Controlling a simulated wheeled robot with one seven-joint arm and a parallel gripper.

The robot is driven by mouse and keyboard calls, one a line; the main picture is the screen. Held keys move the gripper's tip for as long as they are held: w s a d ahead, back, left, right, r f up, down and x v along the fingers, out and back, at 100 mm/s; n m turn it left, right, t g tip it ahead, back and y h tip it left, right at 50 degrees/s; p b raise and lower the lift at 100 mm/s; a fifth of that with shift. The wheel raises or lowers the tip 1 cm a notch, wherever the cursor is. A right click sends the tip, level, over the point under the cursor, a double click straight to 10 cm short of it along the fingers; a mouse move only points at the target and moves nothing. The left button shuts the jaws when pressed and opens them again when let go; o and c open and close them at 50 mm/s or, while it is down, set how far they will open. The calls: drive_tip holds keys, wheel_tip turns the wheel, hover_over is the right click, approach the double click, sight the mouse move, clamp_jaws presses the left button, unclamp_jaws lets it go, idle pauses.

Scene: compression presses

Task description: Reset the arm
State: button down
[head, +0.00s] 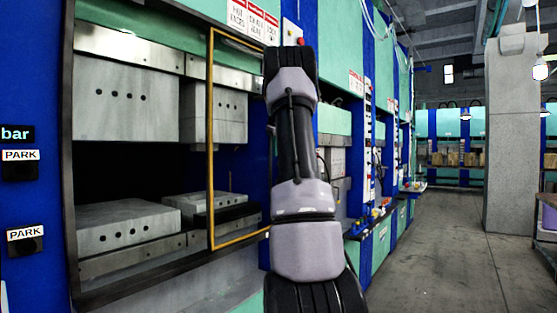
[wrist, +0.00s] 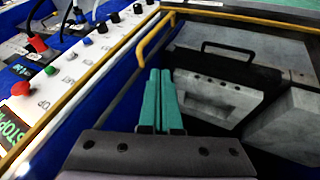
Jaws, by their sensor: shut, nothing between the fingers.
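My gripper (wrist: 161,100) shows in the wrist view with its two green fingers pressed together and nothing between them. Beyond the fingertips are a yellow door frame (wrist: 128,62) and a curved yellow handle (wrist: 153,36). In the head view my arm stands raised in front of the press, and my gripper is hidden there. The press (head: 125,100) has grey upper blocks and a grey lower block (head: 125,228) with a dark gap between them. The yellow door frame (head: 211,150) stands at the press opening, partly behind my arm.
A control panel with a red stop button (wrist: 21,88) and several knobs lies left in the wrist view. In the head view, PARK switches (head: 24,240) are at far left. A concrete pillar (head: 514,140) stands right. The floor (head: 440,260) between is clear.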

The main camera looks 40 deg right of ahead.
drive_tip(key=v, duration=0.6)
drive_tip(key=shift+a, duration=0.15)
